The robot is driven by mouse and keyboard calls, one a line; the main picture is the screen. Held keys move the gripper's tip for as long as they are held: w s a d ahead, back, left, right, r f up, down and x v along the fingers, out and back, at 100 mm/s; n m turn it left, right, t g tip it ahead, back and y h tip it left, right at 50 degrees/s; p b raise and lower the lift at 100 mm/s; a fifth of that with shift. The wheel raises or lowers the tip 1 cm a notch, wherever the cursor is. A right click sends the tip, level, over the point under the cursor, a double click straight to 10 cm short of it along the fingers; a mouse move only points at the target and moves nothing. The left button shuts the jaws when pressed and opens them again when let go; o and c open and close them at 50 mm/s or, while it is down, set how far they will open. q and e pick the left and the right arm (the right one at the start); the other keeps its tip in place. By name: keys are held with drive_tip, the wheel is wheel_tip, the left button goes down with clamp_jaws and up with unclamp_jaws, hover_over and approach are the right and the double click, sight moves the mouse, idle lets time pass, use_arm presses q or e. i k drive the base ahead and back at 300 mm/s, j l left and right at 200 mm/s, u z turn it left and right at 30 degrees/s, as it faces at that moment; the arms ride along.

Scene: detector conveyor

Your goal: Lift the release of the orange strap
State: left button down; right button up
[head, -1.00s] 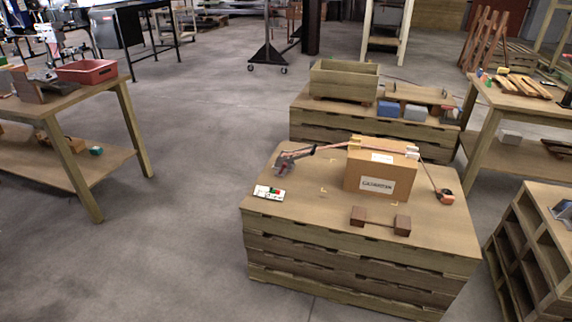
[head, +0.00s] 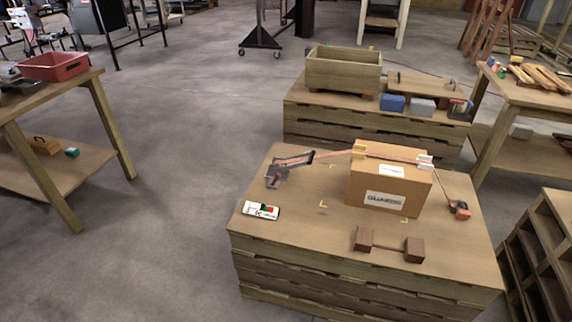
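An orange strap (head: 345,154) runs over the top of a cardboard box (head: 373,192) on the near pallet-stack table (head: 300,225). At its left end is a grey metal ratchet with a dark handle (head: 277,177), lying on the table top left of the box. At its right end the strap comes down to a small orange and black piece (head: 459,209) on the table, right of the box. Pale corner pieces (head: 359,151) sit under the strap at the box's top edges. Neither of my grippers is in view.
A white card with coloured marks (head: 260,210) lies at the table's front left. A brown wooden piece with two blocks (head: 389,245) lies in front of the box. Behind stands another pallet stack with a wooden crate (head: 343,71). Open floor lies to the left.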

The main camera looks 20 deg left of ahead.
sight(278, 174)
drive_tip(key=i+j, duration=0.25)
drive_tip(key=i, duration=0.2)
drive_tip(key=i+j, duration=0.2)
drive_tip(key=i, duration=0.25)
drive_tip(key=z, duration=0.05)
